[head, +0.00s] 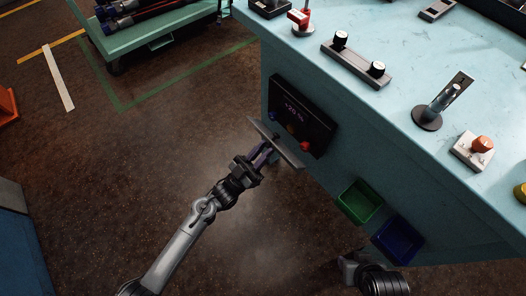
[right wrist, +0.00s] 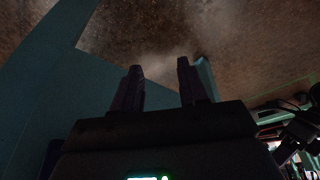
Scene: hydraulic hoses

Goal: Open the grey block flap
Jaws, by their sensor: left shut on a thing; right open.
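The dark block (head: 306,112) is mounted on the side of the teal bench and has a lit display. Its grey flap (head: 287,149) is a thin plate standing out from the block's lower front, with blue and red parts visible behind it. My left gripper (head: 268,149) is shut on the flap near its middle, from the left. My right gripper (right wrist: 159,66) is open and empty in the right wrist view, its two dark fingers apart. In the head view my right arm shows at the bottom, below the bins, and its fingertips cannot be made out.
A green bin (head: 359,201) and a blue bin (head: 398,240) hang on the bench side, right of the block. The bench top (head: 400,75) carries knobs, a lever and buttons. A green cart (head: 150,32) with hoses stands at the back left.

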